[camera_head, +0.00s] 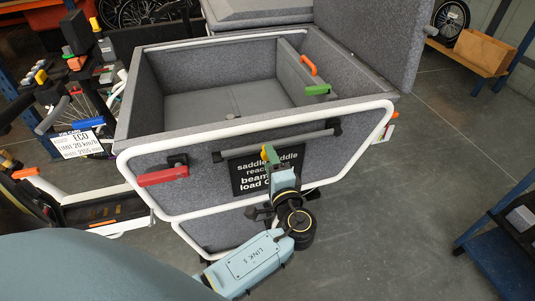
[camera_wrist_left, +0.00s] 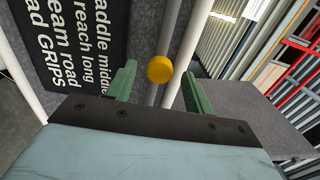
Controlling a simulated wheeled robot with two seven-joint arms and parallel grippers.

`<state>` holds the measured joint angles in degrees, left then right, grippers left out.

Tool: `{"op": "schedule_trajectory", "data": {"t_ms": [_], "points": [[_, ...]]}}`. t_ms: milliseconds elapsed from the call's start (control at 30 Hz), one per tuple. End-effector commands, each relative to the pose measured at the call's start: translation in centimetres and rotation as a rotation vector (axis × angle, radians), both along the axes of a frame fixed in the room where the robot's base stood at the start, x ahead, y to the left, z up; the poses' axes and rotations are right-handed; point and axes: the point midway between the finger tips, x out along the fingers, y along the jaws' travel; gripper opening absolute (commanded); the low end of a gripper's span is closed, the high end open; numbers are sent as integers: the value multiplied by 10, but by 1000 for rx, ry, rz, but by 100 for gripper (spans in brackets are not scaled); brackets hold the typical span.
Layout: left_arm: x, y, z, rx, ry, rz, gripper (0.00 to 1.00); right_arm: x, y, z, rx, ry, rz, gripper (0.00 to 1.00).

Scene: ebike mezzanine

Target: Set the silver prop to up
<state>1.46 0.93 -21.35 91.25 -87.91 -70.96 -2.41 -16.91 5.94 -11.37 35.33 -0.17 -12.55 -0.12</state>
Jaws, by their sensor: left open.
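The silver prop (camera_head: 275,143) is a slim grey bar lying nearly level along the front of the grey cargo box (camera_head: 215,180), with dark ends at both sides. It also shows as a pole in the left wrist view (camera_wrist_left: 173,35). My left gripper (camera_head: 269,158) is at the box front, just below the bar's middle. Its green fingers are apart in the left wrist view (camera_wrist_left: 156,88). A round yellow knob (camera_wrist_left: 160,69) shows between and beyond the fingertips, in front of the bar; I cannot tell whether it touches them. My right gripper is not in view.
A red handle (camera_head: 162,176) sits on the box front at left. Orange (camera_head: 307,64) and green (camera_head: 318,90) handles are inside the open box. A black text sign (camera_head: 250,178) is behind my gripper. A blue-framed rack (camera_head: 500,250) stands right; floor between is clear.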

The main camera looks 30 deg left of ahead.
Motion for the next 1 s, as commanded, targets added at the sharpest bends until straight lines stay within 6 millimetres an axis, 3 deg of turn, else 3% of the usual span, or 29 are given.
{"op": "schedule_trajectory", "data": {"t_ms": [200, 567, 1000], "points": [[17, 19, 0, 0, 0, 0, 52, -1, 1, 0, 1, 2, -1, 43], [20, 23, -1, -2, 1, 0, 52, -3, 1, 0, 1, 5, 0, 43], [20, 23, -1, -2, 1, 0, 0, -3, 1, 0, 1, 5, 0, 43]]}}
